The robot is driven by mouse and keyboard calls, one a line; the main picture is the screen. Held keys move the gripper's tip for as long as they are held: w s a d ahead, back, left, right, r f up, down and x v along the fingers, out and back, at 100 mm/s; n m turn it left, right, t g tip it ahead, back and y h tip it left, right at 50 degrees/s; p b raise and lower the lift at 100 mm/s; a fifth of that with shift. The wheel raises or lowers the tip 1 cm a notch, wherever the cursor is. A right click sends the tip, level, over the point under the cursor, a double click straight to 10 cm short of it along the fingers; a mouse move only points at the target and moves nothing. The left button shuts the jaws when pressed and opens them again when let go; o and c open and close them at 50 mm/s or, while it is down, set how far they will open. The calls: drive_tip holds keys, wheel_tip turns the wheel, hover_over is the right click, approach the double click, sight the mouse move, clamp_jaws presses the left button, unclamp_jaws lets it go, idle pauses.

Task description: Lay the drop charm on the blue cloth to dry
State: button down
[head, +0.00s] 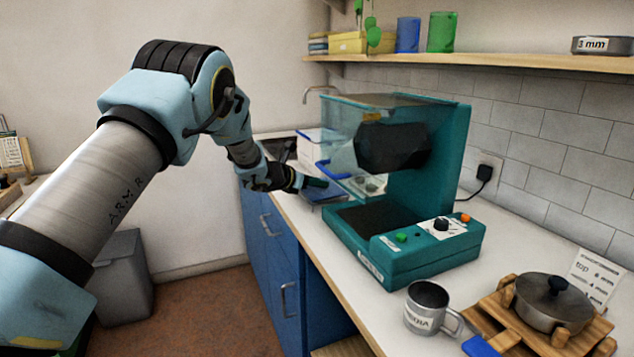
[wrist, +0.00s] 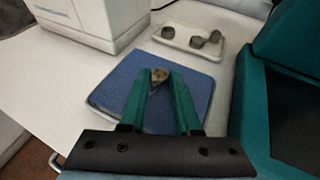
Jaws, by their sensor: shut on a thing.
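In the wrist view my gripper (wrist: 160,80) has its two green fingers closed on a small brownish drop charm (wrist: 159,74), which shows at the fingertips. The blue cloth (wrist: 112,88) lies flat on the white counter, and the charm and fingers are over its far middle part. I cannot tell whether the charm touches the cloth. In the head view my gripper (head: 314,183) is over the blue cloth (head: 326,196), left of the teal machine; the charm is too small to see there.
The teal machine (head: 430,265) stands close to the right of the cloth. A white box (wrist: 100,22) is behind the cloth to the left. A white tray (wrist: 170,42) with a few dark round pieces is beyond it.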

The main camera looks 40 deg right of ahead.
drive_tip(key=c, duration=0.6)
unclamp_jaws()
drive_tip(key=shift+a, duration=0.1)
drive_tip(key=b+v, duration=0.3)
drive_tip(key=v, duration=0.8)
drive_tip(key=shift+a+r+b, duration=0.25)
drive_tip(key=shift+a+b, duration=0.1)
